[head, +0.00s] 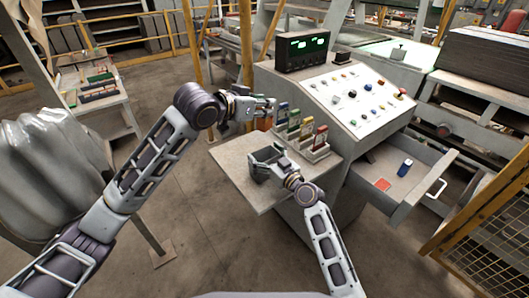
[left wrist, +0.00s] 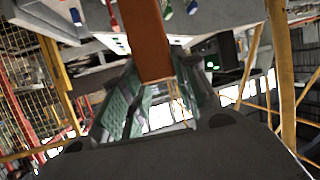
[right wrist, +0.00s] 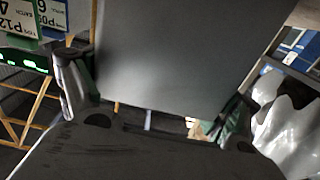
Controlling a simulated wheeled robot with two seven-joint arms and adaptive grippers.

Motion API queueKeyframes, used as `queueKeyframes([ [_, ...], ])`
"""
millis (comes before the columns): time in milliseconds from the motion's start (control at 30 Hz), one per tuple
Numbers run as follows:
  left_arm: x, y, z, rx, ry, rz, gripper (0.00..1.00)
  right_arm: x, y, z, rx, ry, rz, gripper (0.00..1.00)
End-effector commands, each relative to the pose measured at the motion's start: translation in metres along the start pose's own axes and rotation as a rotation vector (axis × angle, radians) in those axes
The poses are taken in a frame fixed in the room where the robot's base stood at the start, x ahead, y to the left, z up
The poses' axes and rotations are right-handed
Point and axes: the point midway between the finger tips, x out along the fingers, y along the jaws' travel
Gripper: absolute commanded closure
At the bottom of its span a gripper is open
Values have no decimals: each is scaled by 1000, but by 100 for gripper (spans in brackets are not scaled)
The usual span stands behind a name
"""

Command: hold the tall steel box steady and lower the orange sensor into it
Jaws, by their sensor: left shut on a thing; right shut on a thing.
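The orange sensor (left wrist: 153,40) shows as a long orange-brown block between the green-lined fingers of my left gripper (head: 266,108). The left gripper is shut on it, above the rear left part of the console's shelf. The tall steel box (right wrist: 175,50) fills the middle of the right wrist view as a plain grey wall. My right gripper (head: 266,162) is shut on it, low over the left side of the shelf. The left gripper is higher and farther back than the right.
A rack of coloured cards (head: 316,152) stands on the shelf (head: 236,172), right of my grippers. Behind it is a sloped control panel (head: 362,112) with knobs and a green display (head: 303,51). An open drawer (head: 412,183) juts out at right. A side table (head: 100,110) stands at left.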

Motion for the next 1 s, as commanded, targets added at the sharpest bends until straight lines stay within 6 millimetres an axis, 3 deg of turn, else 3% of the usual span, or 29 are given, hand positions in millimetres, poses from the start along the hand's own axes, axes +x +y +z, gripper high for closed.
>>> queueKeyframes([
  [600, 21, -1, 51, 19, -2, 48, 96, 0, 0, 0, 1, -1, 0, 47],
  [1000, 22, -1, 53, 21, 0, 51, 96, 0, 0, 0, 1, -1, 0, 47],
])
